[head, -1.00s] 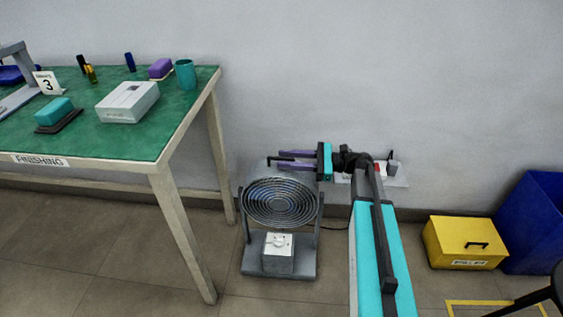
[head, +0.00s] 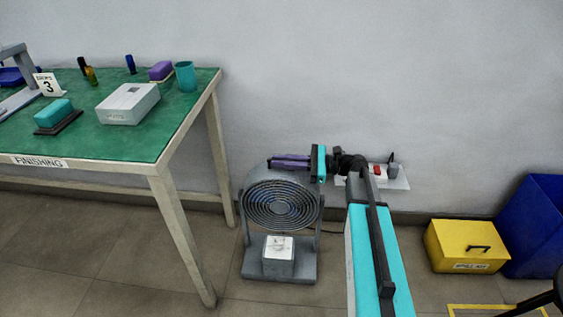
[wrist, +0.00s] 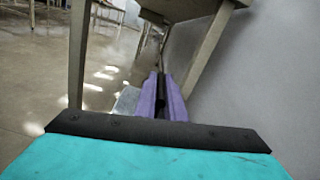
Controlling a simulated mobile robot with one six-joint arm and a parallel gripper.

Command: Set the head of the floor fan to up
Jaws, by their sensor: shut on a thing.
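The floor fan (head: 281,204) stands on the floor right of the table, with a round grey wire grille in a U-shaped stand. Its grille faces forward and tilts somewhat upward. My gripper (head: 290,162) is at the top rear edge of the fan head, reaching in from the right. Its purple fingers are close together, shut on the dark handle of the fan head, which is mostly hidden between them. In the wrist view, my gripper (wrist: 162,95) shows a dark strip between the fingers, and a grey part of the fan (wrist: 127,101) lies left of them.
A green-topped table (head: 185,120) stands at left, its near leg close to the fan. A yellow box (head: 465,246) and blue bin (head: 535,225) stand at right. Floor in front of the fan is clear.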

